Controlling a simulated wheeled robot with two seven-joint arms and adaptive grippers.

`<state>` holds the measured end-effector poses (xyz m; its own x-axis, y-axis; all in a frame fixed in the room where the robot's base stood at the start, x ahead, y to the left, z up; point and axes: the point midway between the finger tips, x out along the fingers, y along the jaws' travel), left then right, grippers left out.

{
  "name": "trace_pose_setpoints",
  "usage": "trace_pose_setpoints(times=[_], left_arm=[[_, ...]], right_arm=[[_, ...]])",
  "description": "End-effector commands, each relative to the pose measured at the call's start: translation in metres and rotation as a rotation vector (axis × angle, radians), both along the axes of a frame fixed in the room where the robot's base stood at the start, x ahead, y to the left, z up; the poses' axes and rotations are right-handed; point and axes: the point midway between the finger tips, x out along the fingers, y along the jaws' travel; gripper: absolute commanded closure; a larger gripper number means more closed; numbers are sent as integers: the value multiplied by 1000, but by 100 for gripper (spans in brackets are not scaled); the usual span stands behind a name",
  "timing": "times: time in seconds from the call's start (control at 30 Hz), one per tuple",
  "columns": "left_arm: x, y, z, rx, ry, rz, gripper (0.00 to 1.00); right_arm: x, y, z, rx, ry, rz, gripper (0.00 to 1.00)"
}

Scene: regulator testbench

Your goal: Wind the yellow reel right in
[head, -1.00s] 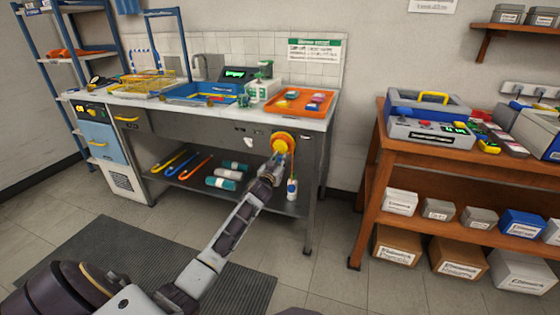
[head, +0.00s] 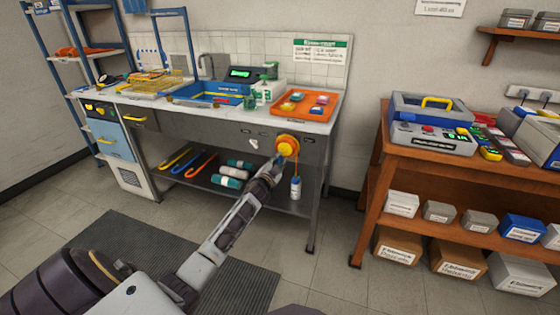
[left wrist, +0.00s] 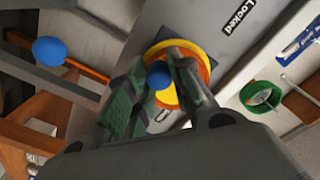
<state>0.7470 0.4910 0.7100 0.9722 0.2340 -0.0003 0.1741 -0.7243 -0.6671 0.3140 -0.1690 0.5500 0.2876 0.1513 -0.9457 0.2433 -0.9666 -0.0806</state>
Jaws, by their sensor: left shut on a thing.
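The yellow reel (head: 286,145), with an orange rim, is on the front panel of the bench near its right end. In the left wrist view the reel (left wrist: 204,68) faces the camera, with a blue knob (left wrist: 158,75) in front of it. My left gripper (head: 281,158) reaches the reel from below. In the left wrist view the fingers of my left gripper (left wrist: 158,88) stand on either side of the blue knob and are shut on it. An orange cord (head: 297,163) runs down from the reel towards a small white bottle (head: 295,187). My right gripper is out of view.
An orange tray (head: 284,110) sits on the bench top above the reel. Rolled teal and white bundles (head: 228,183) lie on the lower shelf (head: 265,200). A wooden workbench (head: 372,195) stands at the right, with a floor gap between. A "Locked" label (left wrist: 240,16) is beside the reel.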

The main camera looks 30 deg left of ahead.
Motion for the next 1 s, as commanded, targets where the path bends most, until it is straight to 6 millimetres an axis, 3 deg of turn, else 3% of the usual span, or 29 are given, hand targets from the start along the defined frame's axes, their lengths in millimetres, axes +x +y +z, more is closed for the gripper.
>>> trace_pose_setpoints(times=[1.0], left_arm=[[-5,21,26,912,219,-2,100]], right_arm=[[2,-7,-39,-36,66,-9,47]])
